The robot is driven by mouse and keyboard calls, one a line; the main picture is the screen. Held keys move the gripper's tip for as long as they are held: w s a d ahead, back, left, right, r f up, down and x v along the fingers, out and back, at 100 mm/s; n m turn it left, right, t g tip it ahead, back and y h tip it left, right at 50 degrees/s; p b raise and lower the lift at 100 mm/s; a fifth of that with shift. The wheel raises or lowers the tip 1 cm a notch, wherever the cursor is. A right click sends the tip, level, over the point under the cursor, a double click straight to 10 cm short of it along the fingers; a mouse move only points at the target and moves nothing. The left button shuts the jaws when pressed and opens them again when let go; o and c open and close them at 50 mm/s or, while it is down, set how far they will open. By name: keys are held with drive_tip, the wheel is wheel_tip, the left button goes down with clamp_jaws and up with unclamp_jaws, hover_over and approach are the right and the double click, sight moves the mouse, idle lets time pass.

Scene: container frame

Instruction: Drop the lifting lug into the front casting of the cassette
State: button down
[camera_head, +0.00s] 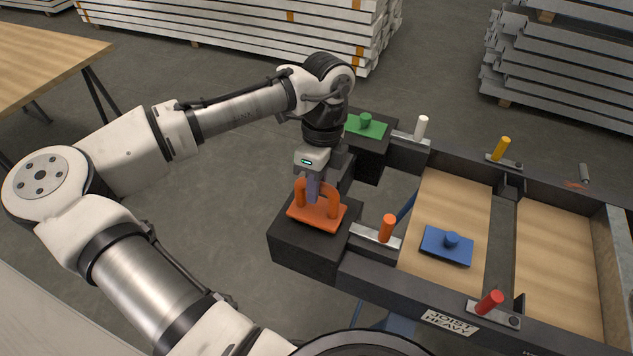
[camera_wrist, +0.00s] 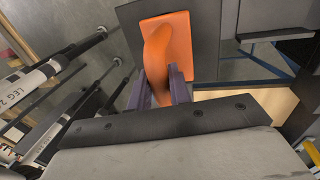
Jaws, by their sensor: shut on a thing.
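The orange lifting lug (camera_head: 328,215), a flat plate with an arched handle, is at the top of the black front casting (camera_head: 305,255) at the near left corner of the cassette frame. In the wrist view the lug (camera_wrist: 178,32) lies over the dark casting top (camera_wrist: 207,40). My gripper (camera_head: 313,188) points down and is shut on the arched handle; its fingers (camera_wrist: 160,88) lie on both sides of it. I cannot tell whether the plate touches the casting. Any opening under the plate is hidden.
A far black casting (camera_head: 372,160) holds a green plate with a peg (camera_head: 366,125). An orange pin (camera_head: 387,228) and a white pin (camera_head: 422,127) stand on metal brackets. A blue plate with a peg (camera_head: 447,246) lies on a wooden board. A wooden table (camera_head: 45,55) stands at left.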

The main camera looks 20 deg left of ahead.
drive_tip(key=shift+f+b, duration=0.4)
drive_tip(key=shift+f, duration=0.45)
idle(0.8)
